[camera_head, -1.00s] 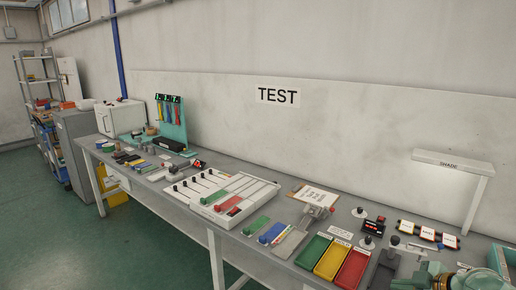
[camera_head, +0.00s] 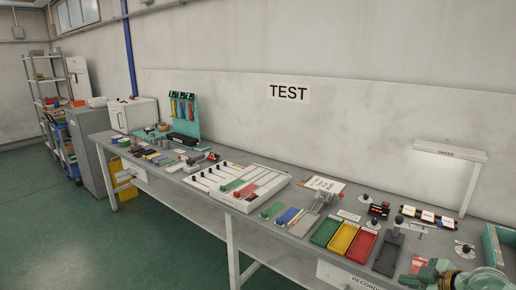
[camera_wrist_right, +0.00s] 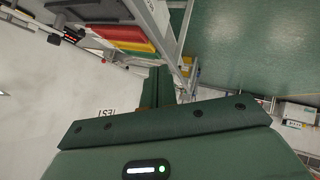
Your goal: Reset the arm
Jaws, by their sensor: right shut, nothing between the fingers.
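My right gripper (camera_head: 412,281) shows at the bottom right of the head view, at the front edge of the bench and partly cut off by the frame. The green right arm (camera_head: 445,273) is beside it. In the right wrist view my right gripper's dark fingers (camera_wrist_right: 158,86) are together with nothing between them. That view is upside down and the fingers point over the bench side and wall. My left gripper is in neither view.
A long grey bench (camera_head: 190,200) runs along the wall. Green (camera_head: 327,230), yellow (camera_head: 343,238) and red (camera_head: 358,246) trays stand left of my right arm, with a dark grey stand (camera_head: 388,256) between. A white slider panel (camera_head: 262,192) is farther left. The floor (camera_head: 120,245) in front is clear.

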